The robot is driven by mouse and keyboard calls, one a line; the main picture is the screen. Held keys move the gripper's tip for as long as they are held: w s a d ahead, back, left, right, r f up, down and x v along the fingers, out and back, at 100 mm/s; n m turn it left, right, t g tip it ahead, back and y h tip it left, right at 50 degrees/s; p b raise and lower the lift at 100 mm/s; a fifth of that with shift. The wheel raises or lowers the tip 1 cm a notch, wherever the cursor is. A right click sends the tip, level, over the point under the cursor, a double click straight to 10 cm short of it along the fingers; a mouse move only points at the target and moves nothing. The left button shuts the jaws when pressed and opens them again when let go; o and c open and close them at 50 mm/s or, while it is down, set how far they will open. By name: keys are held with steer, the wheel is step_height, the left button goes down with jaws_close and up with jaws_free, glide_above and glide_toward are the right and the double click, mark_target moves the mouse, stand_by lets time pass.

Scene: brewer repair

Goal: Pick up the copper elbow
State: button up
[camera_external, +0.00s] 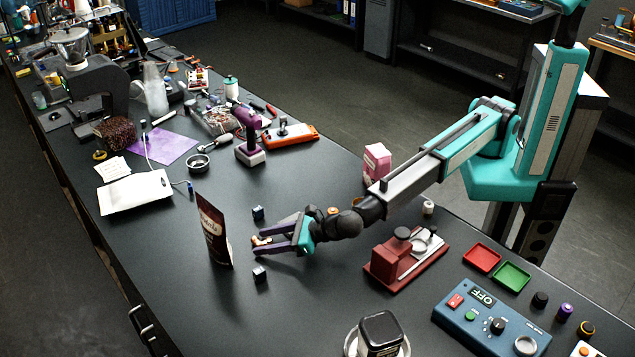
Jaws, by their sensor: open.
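A small copper-coloured piece (262,240), which looks like the copper elbow, lies on the dark bench between or right at the fingertips of my gripper (264,243). My gripper reaches in from the right, low over the bench. Its purple fingers are apart, one on each side of the piece. I cannot tell whether either finger touches it. Part of the piece is hidden by the fingers.
A dark brown bag (214,232) stands upright just left of my fingertips. A red fixture (405,262) and a blue control box (490,318) are to the right. The bench's front left is clear.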

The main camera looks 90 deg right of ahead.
steer(key=c, duration=1)
steer(key=shift+c, duration=0.3)
steer(key=shift+r, duration=0.15)
steer(key=shift+r+b, duration=0.45)
steer(key=shift+r, duration=0.75)
steer(key=s+d+b, duration=0.1)
steer(key=s+d, duration=0.2)
steer(key=s, duration=0.1)
steer(key=s+d+r+b, duration=0.1)
steer(key=s+d, duration=0.1)
steer(key=s, duration=0.3)
steer(key=s+d+r+b, duration=0.1)
steer(key=s+d, duration=0.2)
steer(key=s, duration=0.1)
steer(key=shift+s+d+r, duration=0.15)
steer(key=shift+s+d, duration=0.1)
steer(key=shift+d, duration=0.1)
